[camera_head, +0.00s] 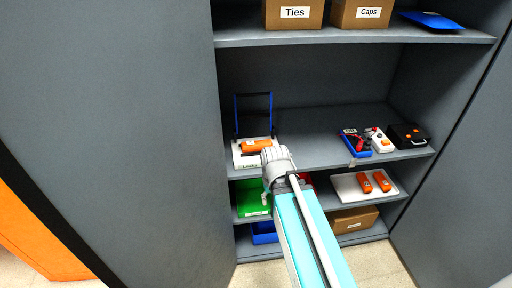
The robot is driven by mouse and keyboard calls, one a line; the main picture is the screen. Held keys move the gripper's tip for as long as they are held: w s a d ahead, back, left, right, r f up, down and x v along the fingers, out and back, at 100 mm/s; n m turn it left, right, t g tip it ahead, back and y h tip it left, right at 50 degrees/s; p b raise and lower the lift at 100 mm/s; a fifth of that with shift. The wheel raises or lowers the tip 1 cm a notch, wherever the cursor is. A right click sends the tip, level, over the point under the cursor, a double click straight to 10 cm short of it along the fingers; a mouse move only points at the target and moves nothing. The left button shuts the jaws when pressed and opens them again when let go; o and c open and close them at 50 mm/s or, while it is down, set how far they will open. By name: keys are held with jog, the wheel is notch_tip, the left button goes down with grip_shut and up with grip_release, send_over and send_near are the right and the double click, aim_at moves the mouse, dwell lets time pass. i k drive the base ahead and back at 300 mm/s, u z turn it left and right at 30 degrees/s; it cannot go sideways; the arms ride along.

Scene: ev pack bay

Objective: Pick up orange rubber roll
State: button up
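An orange roll-like object (256,146) lies on a white board or tray (242,158) labelled "Leaks", on the middle shelf at left. Two smaller orange pieces (364,182) lie on a white tray on the shelf below, at right. Which of these is the orange rubber roll is not certain, but the one on the "Leaks" tray is the larger. My arm reaches in from the bottom, and its wrist end (275,162) is just right of and in front of that object, covering part of the tray's right side. The fingers cannot be made out.
A blue upright frame (254,94) stands behind the "Leaks" tray. A blue tray (355,146) with red items, a white-orange device and a black case (407,136) are at the shelf's right. Cabinet walls flank both sides. The shelf's middle is clear.

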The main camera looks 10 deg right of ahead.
aim_at(251, 146)
jog(key=k, duration=1)
jog(key=z, duration=1.1)
jog(key=i, duration=1.85)
jog(key=u, duration=0.05)
